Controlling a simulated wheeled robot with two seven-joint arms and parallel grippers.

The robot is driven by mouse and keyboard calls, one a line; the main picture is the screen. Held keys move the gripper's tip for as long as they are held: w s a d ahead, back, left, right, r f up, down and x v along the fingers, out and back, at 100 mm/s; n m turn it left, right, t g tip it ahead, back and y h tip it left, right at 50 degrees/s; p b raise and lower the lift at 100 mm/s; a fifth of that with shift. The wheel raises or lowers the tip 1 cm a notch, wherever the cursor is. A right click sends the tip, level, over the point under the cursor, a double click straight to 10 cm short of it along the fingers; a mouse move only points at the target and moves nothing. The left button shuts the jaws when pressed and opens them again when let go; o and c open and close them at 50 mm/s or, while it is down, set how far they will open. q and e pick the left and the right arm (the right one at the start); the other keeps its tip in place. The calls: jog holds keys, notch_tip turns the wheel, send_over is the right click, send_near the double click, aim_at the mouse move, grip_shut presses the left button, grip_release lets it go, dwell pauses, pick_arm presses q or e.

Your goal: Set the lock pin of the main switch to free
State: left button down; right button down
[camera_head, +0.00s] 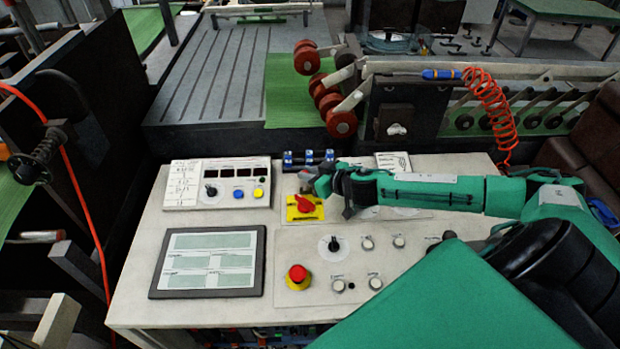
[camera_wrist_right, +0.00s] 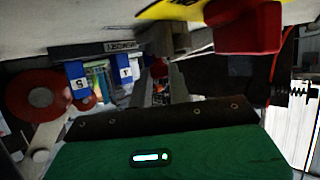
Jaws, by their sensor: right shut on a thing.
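The main switch is a red knob (camera_head: 304,203) on a yellow plate (camera_head: 293,213) at the back middle of the sloped console. The red knob (camera_wrist_right: 243,26) and the yellow plate (camera_wrist_right: 175,8) also show at the top of the right wrist view. My right gripper (camera_head: 318,184) reaches in from the right, low at the plate's upper right edge. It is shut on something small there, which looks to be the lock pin. The fingers hide the pin, so I cannot tell its setting. My left gripper is not in view.
Blue-marked connectors (camera_head: 308,158) stand just behind the switch. A button box (camera_head: 217,183) and a screen (camera_head: 210,262) lie to the left. A red emergency button (camera_head: 297,274) and small knobs are in front. A coiled orange hose (camera_head: 488,105) hangs at the back right.

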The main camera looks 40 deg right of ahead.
jog(key=shift+w+d+r, duration=0.1)
jog(key=shift+w+d, duration=0.15)
jog(key=shift+w, duration=0.05)
jog(key=c, duration=1.5)
grip_release()
jog(key=shift+o, duration=1)
jog(key=shift+w, duration=0.1)
